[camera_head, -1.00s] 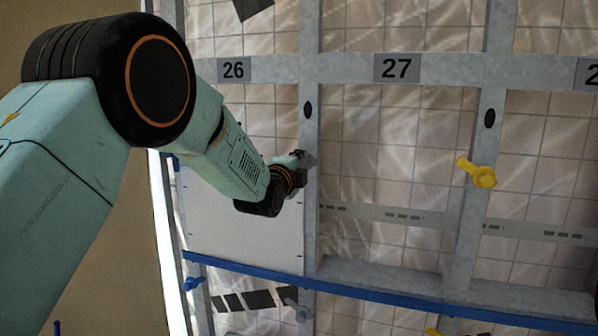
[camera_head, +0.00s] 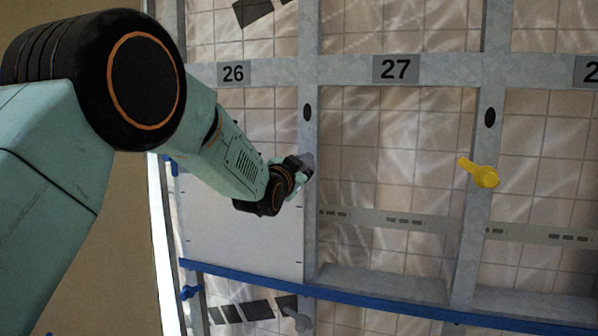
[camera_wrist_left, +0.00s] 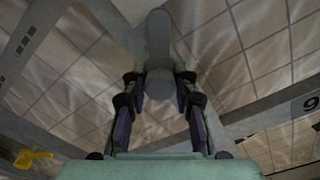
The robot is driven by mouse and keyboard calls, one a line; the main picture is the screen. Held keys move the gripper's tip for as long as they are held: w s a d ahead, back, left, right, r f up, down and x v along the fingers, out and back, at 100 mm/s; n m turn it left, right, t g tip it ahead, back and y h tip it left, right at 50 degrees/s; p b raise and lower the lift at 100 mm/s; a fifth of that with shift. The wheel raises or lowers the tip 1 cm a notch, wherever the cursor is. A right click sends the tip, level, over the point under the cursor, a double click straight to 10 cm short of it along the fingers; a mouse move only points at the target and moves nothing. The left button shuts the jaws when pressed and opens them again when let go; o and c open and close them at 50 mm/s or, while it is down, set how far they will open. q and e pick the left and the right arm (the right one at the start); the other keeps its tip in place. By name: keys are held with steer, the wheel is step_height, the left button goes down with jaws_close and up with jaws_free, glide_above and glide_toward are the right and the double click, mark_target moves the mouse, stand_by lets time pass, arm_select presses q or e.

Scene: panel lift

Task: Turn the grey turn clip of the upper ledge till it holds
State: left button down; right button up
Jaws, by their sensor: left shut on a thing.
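The grey turn clip (camera_wrist_left: 159,60) shows in the left wrist view, on a grey upright of the frame. Its round hub lies between the two fingers of my left gripper (camera_wrist_left: 160,92), and its arm points up in that picture. My left gripper (camera_head: 304,163) is shut on the clip, which is mostly hidden behind it in the head view. A white panel (camera_head: 235,230) sits in the bay under number 26, just below and left of the gripper. My right gripper is not in view.
A blue ledge (camera_head: 375,298) runs along under the panel and the bays. A yellow clip (camera_head: 482,174) is on the upright to the right. Blue clips (camera_head: 189,291) are at the left edge, and another grey clip (camera_head: 299,319) is below the ledge. The bay under number 27 is open.

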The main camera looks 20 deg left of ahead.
arm_select(q)
steer(key=n, duration=0.3)
steer(key=shift+r+n+b, duration=0.3)
steer(key=shift+r, duration=0.1)
steer(key=shift+d+r+n, duration=0.1)
steer(key=shift+n, duration=1.4)
steer(key=c, duration=1.4)
jaws_free()
steer(key=shift+w, duration=0.1)
steer(key=o, duration=0.4)
steer(key=shift+f, duration=0.3)
steer(key=shift+c, duration=0.2)
